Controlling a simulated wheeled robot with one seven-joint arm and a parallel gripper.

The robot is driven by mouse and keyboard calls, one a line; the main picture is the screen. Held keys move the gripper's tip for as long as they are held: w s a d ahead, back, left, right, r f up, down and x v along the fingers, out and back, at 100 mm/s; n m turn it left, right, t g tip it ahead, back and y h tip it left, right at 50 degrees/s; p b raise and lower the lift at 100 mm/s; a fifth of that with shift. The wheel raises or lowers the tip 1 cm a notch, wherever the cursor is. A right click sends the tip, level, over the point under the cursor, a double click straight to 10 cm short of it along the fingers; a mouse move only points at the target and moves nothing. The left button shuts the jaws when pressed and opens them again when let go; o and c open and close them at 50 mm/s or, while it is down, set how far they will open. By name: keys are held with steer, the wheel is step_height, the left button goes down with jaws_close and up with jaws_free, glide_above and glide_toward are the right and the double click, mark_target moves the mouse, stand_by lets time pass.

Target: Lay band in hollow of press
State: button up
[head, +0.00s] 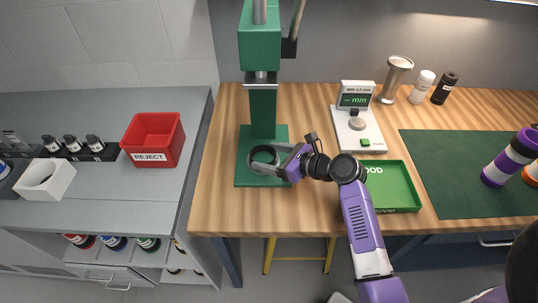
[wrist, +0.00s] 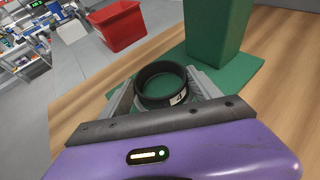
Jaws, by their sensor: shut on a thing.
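The band (head: 264,147) is a short black ring; it also shows in the wrist view (wrist: 158,101) with a small white label on its near side. My gripper (head: 266,158) is shut on the band, its two grey fingers (wrist: 162,88) on either side of it. The ring lies flat, with its opening up. The green press (head: 262,115) stands at the back, and the band is over its green base plate (head: 246,178), in front of the column. The hollow is hidden by band and fingers. I cannot tell whether the band touches the plate.
A green tray (head: 412,186) lies to the right under my arm, and a gauge with a display (head: 357,95) stands behind it. A red reject bin (head: 152,140) is on the grey counter to the left. The wooden table left of the press is clear.

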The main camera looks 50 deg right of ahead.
steer(key=shift+f, duration=0.55)
steer(key=o, duration=1.4)
steer(key=shift+o, duration=0.2)
steer(key=shift+b+v, duration=0.4)
steer(key=shift+v, duration=3.55)
steer(key=shift+r, duration=0.1)
